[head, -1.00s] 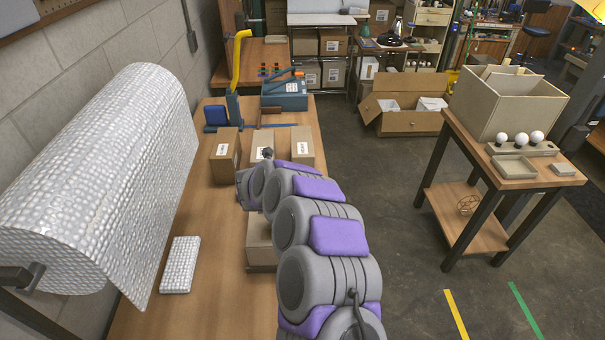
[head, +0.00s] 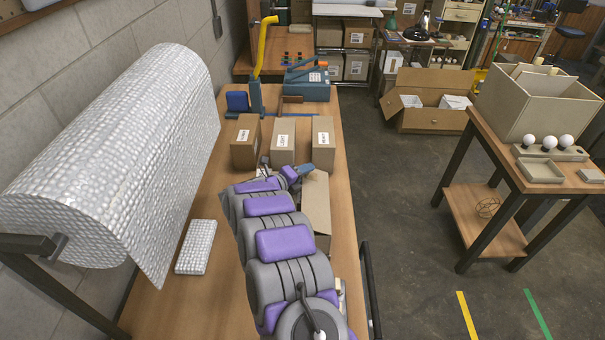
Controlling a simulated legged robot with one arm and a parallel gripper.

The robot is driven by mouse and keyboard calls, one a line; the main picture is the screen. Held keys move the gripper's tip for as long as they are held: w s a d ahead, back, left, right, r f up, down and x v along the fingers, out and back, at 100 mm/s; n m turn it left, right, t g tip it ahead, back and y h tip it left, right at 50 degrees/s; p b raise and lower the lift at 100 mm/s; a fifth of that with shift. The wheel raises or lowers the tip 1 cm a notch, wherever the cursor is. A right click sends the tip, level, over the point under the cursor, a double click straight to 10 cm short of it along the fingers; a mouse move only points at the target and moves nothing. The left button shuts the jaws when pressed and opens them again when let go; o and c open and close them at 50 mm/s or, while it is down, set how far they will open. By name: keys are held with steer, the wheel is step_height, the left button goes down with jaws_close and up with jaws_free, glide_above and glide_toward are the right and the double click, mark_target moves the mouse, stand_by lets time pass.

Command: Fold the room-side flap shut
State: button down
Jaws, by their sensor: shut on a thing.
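An open-topped cardboard carton (head: 318,200) stands on the workbench (head: 205,295), right of my arm. A pale tan panel slopes at its top; I cannot tell which flap it is. My arm hides the carton's left side and much of its front. My gripper (head: 295,173) is at the carton's far end, seen from behind and small. It is shut on a small blue-grey thing (head: 306,170) that sticks out to the right, close to the carton's far edge. The fingertips are hidden, and I cannot tell whether it touches a flap.
Three closed cartons (head: 283,141) stand just beyond my gripper. A bubble-wrap roll (head: 120,150) and a wrapped pad (head: 195,247) are on the left. A blue machine (head: 305,84) stands at the back. A dark rail (head: 370,290) runs along the bench's right side; open floor lies beyond.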

steer(key=shift+d+f, duration=0.15)
steer(key=shift+d, duration=0.15)
steer(key=c, duration=1.1)
jaws_free()
steer(key=o, duration=0.3)
steer(key=shift+d, duration=0.15)
steer(key=shift+o, duration=0.2)
steer(key=shift+s+a, duration=0.15)
steer(key=shift+a, duration=0.15)
steer(key=v, duration=1.1)
steer(key=shift+s+a+p, duration=0.15)
steer(key=shift+s+p, duration=0.05)
steer(key=shift+p, duration=0.2)
